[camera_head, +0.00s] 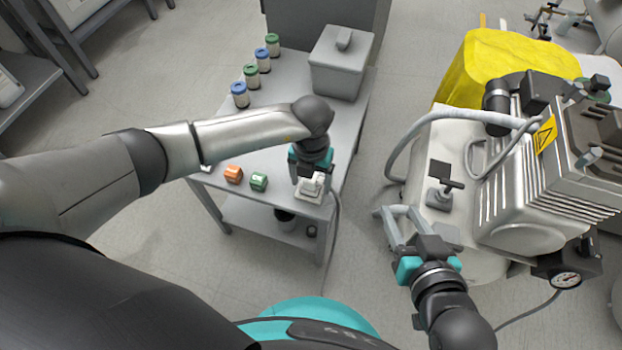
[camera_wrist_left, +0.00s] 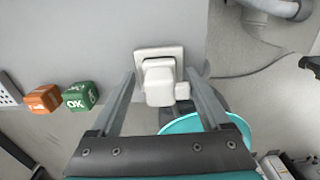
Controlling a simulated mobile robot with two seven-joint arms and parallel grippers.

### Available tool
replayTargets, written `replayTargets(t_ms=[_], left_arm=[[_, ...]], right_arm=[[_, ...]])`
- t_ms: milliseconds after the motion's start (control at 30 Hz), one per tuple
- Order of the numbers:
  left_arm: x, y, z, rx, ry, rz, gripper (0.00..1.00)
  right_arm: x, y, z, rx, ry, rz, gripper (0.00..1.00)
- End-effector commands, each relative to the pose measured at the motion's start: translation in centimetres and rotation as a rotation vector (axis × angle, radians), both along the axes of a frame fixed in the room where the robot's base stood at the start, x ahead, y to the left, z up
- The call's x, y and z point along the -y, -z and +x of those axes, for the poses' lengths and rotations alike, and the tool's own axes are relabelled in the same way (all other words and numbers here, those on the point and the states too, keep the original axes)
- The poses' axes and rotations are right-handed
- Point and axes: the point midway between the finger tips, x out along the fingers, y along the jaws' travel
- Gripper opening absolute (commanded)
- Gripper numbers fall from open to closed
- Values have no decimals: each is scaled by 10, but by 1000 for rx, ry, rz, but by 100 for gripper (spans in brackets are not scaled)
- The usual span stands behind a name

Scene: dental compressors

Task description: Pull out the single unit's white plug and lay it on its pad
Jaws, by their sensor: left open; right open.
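The white plug (camera_wrist_left: 159,88) sits in a square white socket plate (camera_wrist_left: 145,52) near the edge of the grey table (camera_head: 225,205). A small white block (camera_wrist_left: 182,91) shows beside the plug. My left gripper (camera_head: 309,168) is over the plug and open; its fingers stand on either side of the plug in the left wrist view (camera_wrist_left: 161,82), apart from it. The white socket group (camera_head: 311,187) is partly covered by the gripper in the head view. My right gripper (camera_head: 396,217) is open and empty beside the compressor. I cannot make out the pad for certain.
An orange block (camera_head: 233,174) and a green block (camera_head: 259,181) stand left of the plug. Several lidded jars (camera_head: 250,75) and a grey box (camera_head: 342,62) stand farther back. A grey cable (camera_head: 335,225) hangs at the table's right edge. The compressor (camera_head: 520,180) stands at right.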

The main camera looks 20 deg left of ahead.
Motion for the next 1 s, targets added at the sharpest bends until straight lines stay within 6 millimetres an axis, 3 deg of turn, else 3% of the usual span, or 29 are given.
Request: replayTargets(t_ms=[367, 1000], left_arm=[[0, 0, 0, 0, 0, 0, 80], [0, 0, 0, 0, 0, 0, 9]], right_arm=[[0, -3, 0, 1, 0, 0, 50], [0, -3, 0, 1, 0, 0, 50]])
